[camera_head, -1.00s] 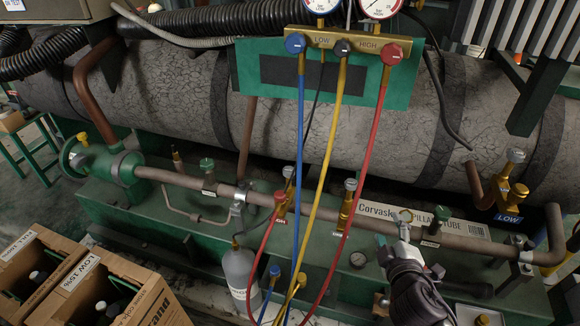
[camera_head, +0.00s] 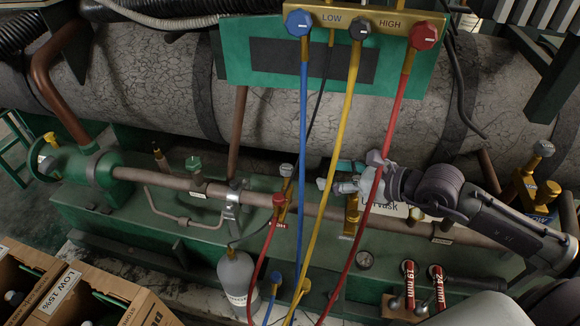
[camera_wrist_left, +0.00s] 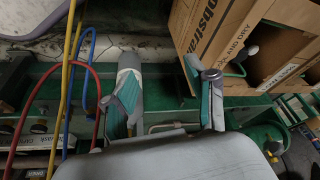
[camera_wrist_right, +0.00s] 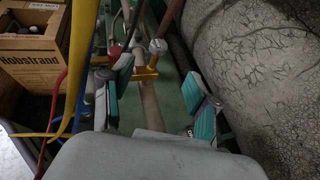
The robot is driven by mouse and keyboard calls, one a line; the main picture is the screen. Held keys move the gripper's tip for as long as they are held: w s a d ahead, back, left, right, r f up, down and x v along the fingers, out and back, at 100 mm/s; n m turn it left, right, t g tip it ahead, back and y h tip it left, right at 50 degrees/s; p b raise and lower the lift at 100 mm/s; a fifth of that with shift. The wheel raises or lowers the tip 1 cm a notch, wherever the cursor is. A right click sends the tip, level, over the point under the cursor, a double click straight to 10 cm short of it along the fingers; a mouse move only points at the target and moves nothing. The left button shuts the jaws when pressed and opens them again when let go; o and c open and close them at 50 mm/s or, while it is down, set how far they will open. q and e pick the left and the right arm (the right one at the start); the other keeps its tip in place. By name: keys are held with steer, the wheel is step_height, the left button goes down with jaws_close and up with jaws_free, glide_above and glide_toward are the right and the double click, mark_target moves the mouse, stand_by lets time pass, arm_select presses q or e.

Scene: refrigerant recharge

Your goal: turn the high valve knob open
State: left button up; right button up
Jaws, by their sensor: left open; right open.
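A brass valve with a grey knob (camera_head: 286,170) stands on the pipe beside a red hose coupling (camera_head: 279,199) and a red tag, apparently reading HIGH. The manifold above has a red knob (camera_head: 423,35) marked HIGH. My right gripper (camera_head: 330,176) is open, pointing left, near a second brass valve (camera_head: 351,212), and apart from the grey knob. In the right wrist view the grey knob (camera_wrist_right: 158,46) lies ahead, between the open fingers (camera_wrist_right: 160,95), with nothing held. My left gripper (camera_wrist_left: 168,88) shows only in the left wrist view, open and empty.
A grey bottle (camera_head: 236,275) stands below the pipe. Cardboard boxes (camera_head: 130,310) are at lower left. A large cracked tank (camera_head: 170,85) lies behind.

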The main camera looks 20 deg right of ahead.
mark_target(288, 168)
steer(key=b+x, duration=0.1)
steer(key=x, duration=1)
steer(key=shift+w+a+f+b, duration=0.1)
steer(key=shift+w+a+b, duration=0.15)
steer(key=shift+w+b, duration=0.1)
steer(key=shift+w+a+f, duration=0.15)
steer(key=shift+w+a, duration=0.05)
steer(key=shift+w, duration=0.05)
arm_select(q)
steer(key=w+d+r+t+h, duration=0.1)
steer(key=w+t, duration=0.3)
steer(key=w, duration=0.4)
steer(key=shift+d+r+t, duration=0.3)
steer(key=shift+d+r, duration=0.5)
steer(key=shift+r, duration=0.1)
